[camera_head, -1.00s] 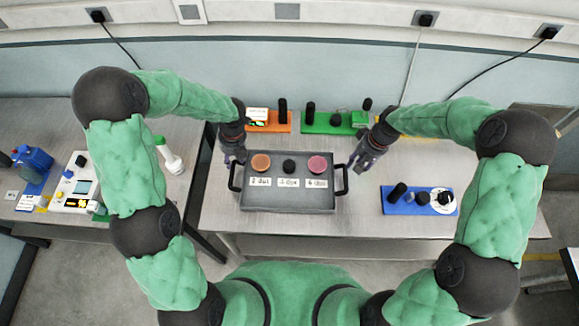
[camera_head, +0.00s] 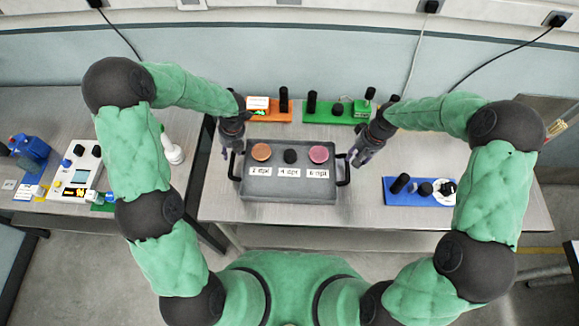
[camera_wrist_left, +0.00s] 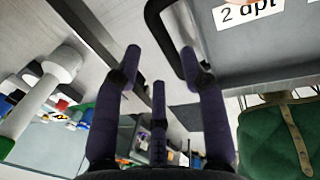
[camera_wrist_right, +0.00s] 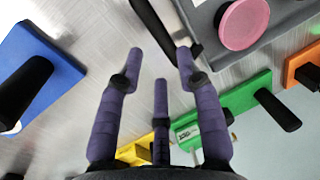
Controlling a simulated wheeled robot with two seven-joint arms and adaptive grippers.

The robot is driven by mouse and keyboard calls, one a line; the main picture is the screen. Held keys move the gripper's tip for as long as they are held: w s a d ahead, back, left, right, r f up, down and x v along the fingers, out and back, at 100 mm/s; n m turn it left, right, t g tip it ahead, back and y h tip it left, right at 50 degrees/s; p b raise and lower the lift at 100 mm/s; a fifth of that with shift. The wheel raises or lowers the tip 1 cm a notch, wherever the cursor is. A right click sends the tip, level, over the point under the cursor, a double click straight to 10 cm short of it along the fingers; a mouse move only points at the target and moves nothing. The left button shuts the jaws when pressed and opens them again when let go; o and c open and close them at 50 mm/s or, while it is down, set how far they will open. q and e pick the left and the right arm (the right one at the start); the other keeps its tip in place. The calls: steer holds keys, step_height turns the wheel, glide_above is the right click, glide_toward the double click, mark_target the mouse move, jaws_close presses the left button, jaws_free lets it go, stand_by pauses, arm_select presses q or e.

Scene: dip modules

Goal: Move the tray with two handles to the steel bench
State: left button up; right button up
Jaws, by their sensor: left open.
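The grey tray (camera_head: 290,190) sits on a steel-topped bench in front of me and holds an orange disc (camera_head: 261,152), a black knob (camera_head: 290,156) and a pink disc (camera_head: 319,154) above white labels. It has a black left handle (camera_head: 232,165) and a black right handle (camera_head: 346,170). My left gripper (camera_head: 229,150) is at the left handle; in the left wrist view (camera_wrist_left: 158,65) its fingers are spread, with the handle close to one fingertip. My right gripper (camera_head: 360,157) is beside the right handle; in the right wrist view (camera_wrist_right: 160,65) its fingers are spread and hold nothing.
Behind the tray stand an orange module (camera_head: 270,115) and a green module (camera_head: 335,118). A blue module (camera_head: 420,191) lies to the right. A second bench (camera_head: 110,120) at the left carries a white device (camera_head: 80,170) and a white bottle (camera_head: 172,150). A gap separates the benches.

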mark_target(231, 158)
arm_select(q)
steer(key=f, duration=0.3)
steer(key=a+f, duration=0.1)
steer(key=f, duration=0.3)
steer(key=shift+a, duration=0.2)
arm_select(e)
steer(key=f, duration=0.3)
steer(key=a+f, duration=0.1)
steer(key=f, duration=0.3)
steer(key=shift+a, duration=0.2)
arm_select(q)
steer(key=shift+c, duration=0.3)
arm_select(e)
steer(key=shift+c, duration=0.3)
arm_select(q)
jaws_close()
arm_select(e)
jaws_close()
